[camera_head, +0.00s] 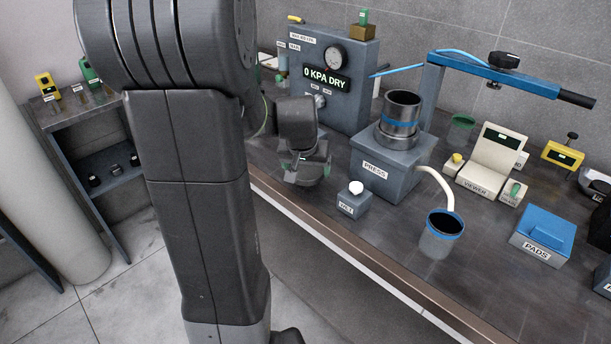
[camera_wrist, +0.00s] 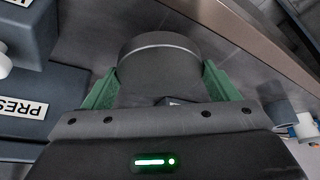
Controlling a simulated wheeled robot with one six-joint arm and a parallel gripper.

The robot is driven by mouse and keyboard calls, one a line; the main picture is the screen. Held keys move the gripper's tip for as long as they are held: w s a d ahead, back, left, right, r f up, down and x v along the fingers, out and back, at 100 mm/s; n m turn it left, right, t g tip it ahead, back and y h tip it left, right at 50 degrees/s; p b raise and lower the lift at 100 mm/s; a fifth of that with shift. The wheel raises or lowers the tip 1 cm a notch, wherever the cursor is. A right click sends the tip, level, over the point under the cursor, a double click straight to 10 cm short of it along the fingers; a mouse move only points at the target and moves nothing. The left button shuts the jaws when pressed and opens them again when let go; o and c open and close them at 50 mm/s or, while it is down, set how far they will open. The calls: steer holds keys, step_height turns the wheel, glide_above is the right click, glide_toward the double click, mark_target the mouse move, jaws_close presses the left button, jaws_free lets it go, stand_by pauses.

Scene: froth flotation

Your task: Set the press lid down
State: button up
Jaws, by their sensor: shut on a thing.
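My gripper (camera_head: 310,160) is low over the bench, left of the press (camera_head: 372,172). In the wrist view my gripper (camera_wrist: 160,86) has its green fingers on both sides of a dark grey round piece, the press lid (camera_wrist: 158,58). The lid also shows as a grey disc under the fingers in the head view (camera_head: 314,176). I cannot tell whether it touches the bench. The press is a grey block with an open metal cylinder (camera_head: 401,108) with a blue band on top. Part of the press also shows at the left of the wrist view (camera_wrist: 60,118).
A small box with a white knob (camera_head: 354,203) and a blue-rimmed cup (camera_head: 440,238) stand in front of the press. The gauge panel (camera_head: 340,88) reads "0 KPA DRY" behind. The bench's front edge (camera_head: 345,243) runs close by. A blue overhead arm (camera_head: 500,75) spans the right.

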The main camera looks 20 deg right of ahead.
steer(key=shift+f, duration=1.2)
steer(key=shift+f, duration=0.1)
steer(key=o, duration=1.2)
steer(key=shift+f, duration=0.1)
steer(key=shift+c, duration=0.2)
steer(key=shift+s+r, duration=0.1)
steer(key=shift+r, duration=0.4)
steer(key=v, duration=1.1)
steer(key=shift+a, duration=0.2)
steer(key=shift+s+r, duration=0.1)
